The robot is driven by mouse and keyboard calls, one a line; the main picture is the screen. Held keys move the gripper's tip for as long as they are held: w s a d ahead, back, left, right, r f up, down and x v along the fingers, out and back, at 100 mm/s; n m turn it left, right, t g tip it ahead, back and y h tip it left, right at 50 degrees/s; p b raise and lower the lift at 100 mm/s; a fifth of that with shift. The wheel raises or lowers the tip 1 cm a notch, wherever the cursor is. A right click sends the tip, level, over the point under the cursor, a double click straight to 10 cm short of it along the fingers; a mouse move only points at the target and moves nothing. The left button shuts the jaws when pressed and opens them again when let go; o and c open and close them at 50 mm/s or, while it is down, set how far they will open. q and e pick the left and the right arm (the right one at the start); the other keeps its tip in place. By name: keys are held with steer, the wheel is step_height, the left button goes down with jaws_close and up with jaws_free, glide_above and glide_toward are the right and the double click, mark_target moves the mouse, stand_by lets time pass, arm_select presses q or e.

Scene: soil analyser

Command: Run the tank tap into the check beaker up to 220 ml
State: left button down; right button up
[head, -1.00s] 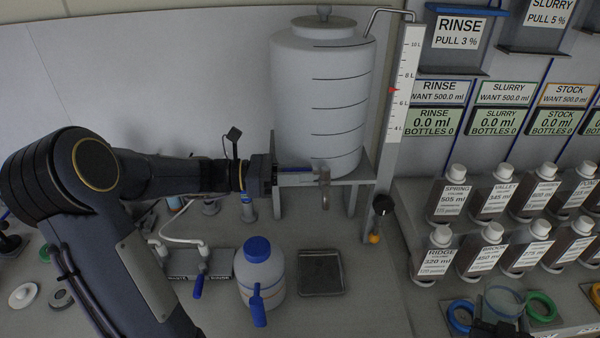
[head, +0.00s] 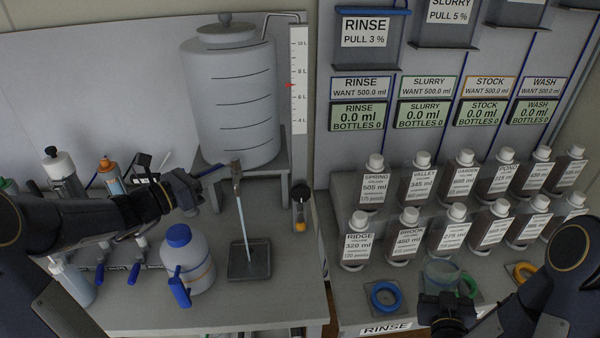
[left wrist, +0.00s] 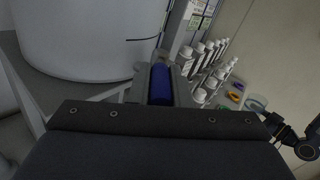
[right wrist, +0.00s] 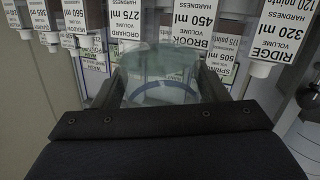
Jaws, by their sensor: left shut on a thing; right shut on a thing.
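The white tank (head: 232,95) stands on a grey stand at the back. Its tap (head: 236,172) runs a thin stream of water (head: 244,215) straight down onto the square dark drain tray (head: 240,272). My left gripper (head: 198,179) is shut on the blue tap lever (head: 210,168), which also shows between its fingers in the left wrist view (left wrist: 160,84). The clear check beaker (head: 442,272) is at the front right, far from the stream. My right gripper (head: 445,300) is shut on it; in the right wrist view the beaker (right wrist: 160,78) sits between both fingers. Its fill level cannot be read.
A white jug with a blue cap (head: 190,265) stands left of the tray. Several labelled bottles (head: 410,240) stand in two rows at right. A blue ring (head: 384,297) and green ring (head: 465,285) flank the beaker. A black-and-yellow object (head: 300,207) hangs below the scale (head: 299,80).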

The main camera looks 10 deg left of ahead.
arm_select(q)
steer(key=shift+s+d+n+t+y+b, duration=0.1)
steer(key=shift+d+n+t+y+b, duration=0.25)
steer(key=shift+n+y+b, duration=0.3)
steer(key=shift+s+d+n+t+y+b, duration=0.15)
steer(key=shift+n+t+y+b, duration=0.25)
steer(key=shift+y, duration=0.35)
arm_select(e)
steer(key=shift+f, duration=1.2)
arm_select(q)
steer(key=shift+r, duration=0.1)
steer(key=c, duration=1.3)
jaws_free()
steer(key=shift+c, duration=0.2)
arm_select(e)
steer(key=shift+f, duration=0.1)
arm_select(q)
steer(key=b+v, duration=0.1)
steer(key=v, duration=1.1)
arm_select(e)
steer(key=shift+f, duration=0.65)
arm_select(q)
steer(key=shift+d, duration=0.1)
